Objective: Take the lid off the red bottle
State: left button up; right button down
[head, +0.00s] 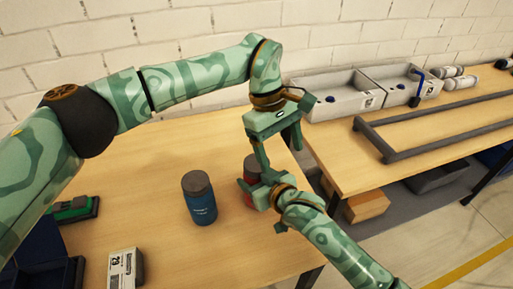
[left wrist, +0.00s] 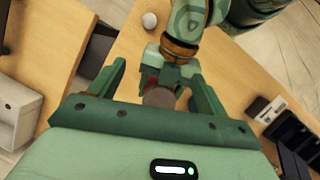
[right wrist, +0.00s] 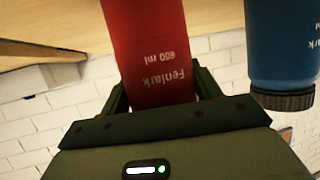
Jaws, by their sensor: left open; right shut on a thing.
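The red bottle (head: 250,198) is upright at the middle right of the near table, partly hidden by my arms. My right gripper (right wrist: 160,92) is shut on its body, which reads "Fenlark 600 ml". Whether its base touches the table is hidden. Its dark round lid (left wrist: 159,97) shows in the left wrist view between the open fingers of my left gripper (left wrist: 158,78). In the head view the left gripper (head: 278,155) points down above the bottle, its fingers apart. I cannot tell whether they touch the lid. In the right wrist view the lid is hidden.
A blue bottle (head: 200,203) with a dark lid stands left of the red one. A white labelled box (head: 122,270) and a green object (head: 73,208) lie further left. Grey bins (head: 335,107) and a grey frame (head: 440,143) are on the right table.

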pick_arm(q)
jog(key=d+r+n+h, duration=0.3)
jog(key=d+r+h, duration=0.8)
jog(key=d+r, duration=0.15)
jog(key=w+r+n+t+h, duration=0.4)
jog(key=w+r+n+t, duration=0.65)
jog(key=n, duration=0.45)
jog(key=w+a+f+n+t+y, duration=0.1)
jog(key=w+a+f+n+y, duration=0.35)
jog(key=f+n, duration=0.2)
jog(key=w+a+f+n+t+y, duration=0.2)
jog(key=w+a+f+n+y, duration=0.1)
jog(key=f+n+y, duration=0.35)
jog(key=s+a+f+g+y, duration=0.2)
jog(key=s+a+f+g, duration=0.1)
jog(key=s, duration=0.1)
jog(key=s+a+f+g+y, duration=0.2)
jog(key=s+a+f+g, duration=0.1)
jog(key=s+g, duration=0.1)
jog(key=s+a+f+g+y, duration=0.2)
jog(key=s+a+f+g, duration=0.1)
jog(key=s, duration=0.3)
jog(key=shift+a+f+n+g+y, duration=0.2)
jog(key=shift+a+n+g+y, duration=0.15)
jog(key=shift+g, duration=0.2)
jog(key=shift+a+f, duration=0.25)
notch_tip(320, 180, down, 8)
jog(key=shift+w+r, duration=0.1)
jog(key=shift+r, duration=0.15)
